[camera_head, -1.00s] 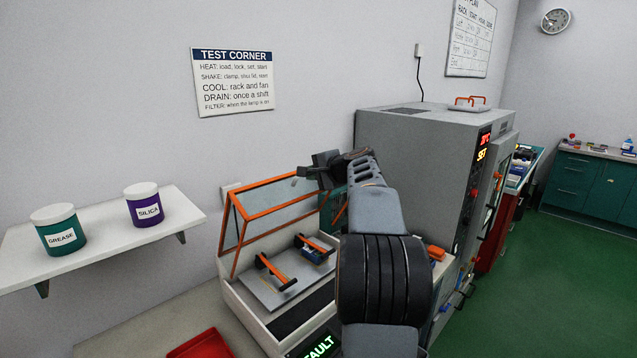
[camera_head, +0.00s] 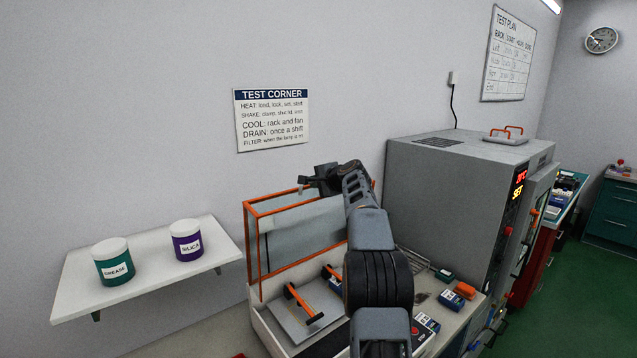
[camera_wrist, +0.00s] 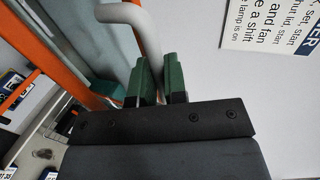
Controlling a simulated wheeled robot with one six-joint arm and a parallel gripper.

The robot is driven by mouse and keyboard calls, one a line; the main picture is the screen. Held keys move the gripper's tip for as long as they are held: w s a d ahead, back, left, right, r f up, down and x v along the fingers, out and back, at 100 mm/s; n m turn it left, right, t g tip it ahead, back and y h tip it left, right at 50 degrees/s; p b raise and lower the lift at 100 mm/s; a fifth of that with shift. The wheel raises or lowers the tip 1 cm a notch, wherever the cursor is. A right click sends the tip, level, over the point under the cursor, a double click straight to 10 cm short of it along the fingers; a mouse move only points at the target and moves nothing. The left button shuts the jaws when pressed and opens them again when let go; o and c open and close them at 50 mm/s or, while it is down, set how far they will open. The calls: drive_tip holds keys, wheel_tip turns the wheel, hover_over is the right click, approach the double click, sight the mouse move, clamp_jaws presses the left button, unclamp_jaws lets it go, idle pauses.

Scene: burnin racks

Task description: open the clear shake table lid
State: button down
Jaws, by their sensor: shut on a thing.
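The clear lid with its orange frame (camera_head: 252,250) stands raised, close to upright, at the back of the pale shake table (camera_head: 263,325). The orange clamp bars (camera_head: 301,302) on the table's plate are uncovered. My gripper (camera_head: 308,183) is at the lid's top edge, with my arm crossing the lid's right part. In the wrist view, the green finger pads of my gripper (camera_wrist: 163,82) are closed around the pale lid handle (camera_wrist: 146,32), and the orange frame (camera_wrist: 55,55) runs beside it. The grip point itself is partly hidden in the head view.
A wall shelf (camera_head: 75,288) with a grease jar (camera_head: 114,262) and a silica jar (camera_head: 186,240) is at left. A grey oven cabinet (camera_head: 435,190) stands close at right. Small blue-and-white units (camera_head: 452,302) lie in front of it. The wall is close behind the lid.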

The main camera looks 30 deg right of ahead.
drive_tip(key=c, duration=1.2)
unclamp_jaws()
drive_tip(key=shift+f, duration=0.1)
drive_tip(key=shift+s, duration=0.15)
drive_tip(key=shift+s+b, duration=0.25)
drive_tip(key=shift+b, duration=0.1)
drive_tip(key=b+v, duration=0.5)
drive_tip(key=v, duration=0.8)
drive_tip(key=shift+r, duration=0.3)
